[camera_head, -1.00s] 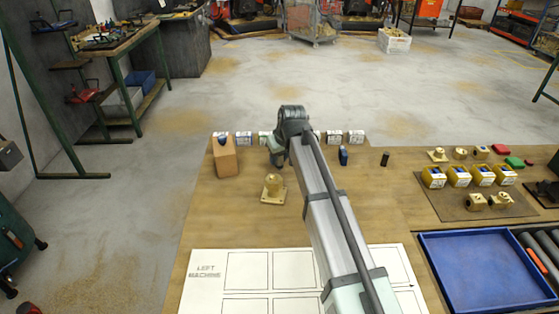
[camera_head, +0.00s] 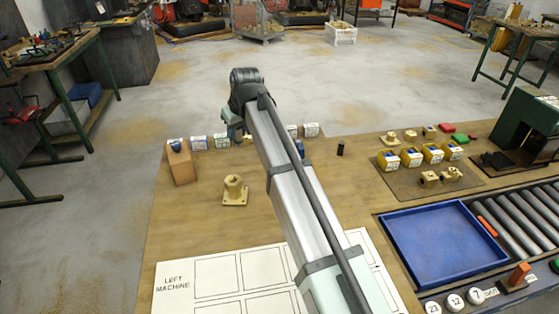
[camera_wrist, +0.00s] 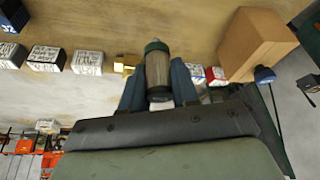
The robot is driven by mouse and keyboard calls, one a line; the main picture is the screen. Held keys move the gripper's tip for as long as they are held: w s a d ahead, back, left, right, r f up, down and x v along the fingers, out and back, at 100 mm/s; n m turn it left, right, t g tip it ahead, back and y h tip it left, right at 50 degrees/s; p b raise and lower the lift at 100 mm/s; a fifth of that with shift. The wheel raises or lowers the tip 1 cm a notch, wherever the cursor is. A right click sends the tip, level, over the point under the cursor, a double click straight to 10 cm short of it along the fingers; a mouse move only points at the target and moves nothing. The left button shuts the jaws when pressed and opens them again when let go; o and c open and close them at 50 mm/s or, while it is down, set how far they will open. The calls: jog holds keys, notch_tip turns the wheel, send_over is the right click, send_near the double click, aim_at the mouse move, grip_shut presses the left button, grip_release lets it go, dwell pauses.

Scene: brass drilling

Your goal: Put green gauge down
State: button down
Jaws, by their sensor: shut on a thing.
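The green gauge (camera_wrist: 158,72), a grey-brown cylinder with a dark green end, is gripped between the two blue fingers of my gripper (camera_wrist: 158,88) in the wrist view. Its green end points away from the palm, towards the wooden table (camera_wrist: 190,25). I cannot tell whether it touches the table. In the head view my gripper is mostly hidden behind my arm, near the row of white boxes, and the gauge cannot be made out there.
A wooden block (camera_head: 181,165) holding a blue-topped piece stands left of my gripper. White labelled boxes (camera_head: 198,142) line the back edge. A brass flange (camera_head: 235,193) stands in front. A blue piece (camera_head: 300,149) and dark cylinder (camera_head: 340,149) stand to the right.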

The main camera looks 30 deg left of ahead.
jog(key=w+d+r+m+t, duration=0.1)
jog(key=w+d, duration=0.5)
jog(key=d, duration=0.2)
jog(key=w+d+r+m, duration=0.1)
jog(key=w+d+m, duration=0.1)
jog(key=w+d, duration=0.4)
jog(key=d+m, duration=0.1)
jog(key=d, duration=1.1)
jog(key=s+d+f+m+t+h, duration=0.1)
jog(key=s+d+f+m+h, duration=0.15)
jog(key=s+d, duration=0.2)
jog(key=shift+m+y, duration=0.35)
jog(key=shift+m, duration=0.1)
jog(key=shift+w+f, duration=0.15)
jog(key=shift+f, duration=4.35)
jog(key=shift+d+f, duration=0.1)
jog(key=c, duration=0.8)
grip_release()
jog(key=shift+c, duration=0.2)
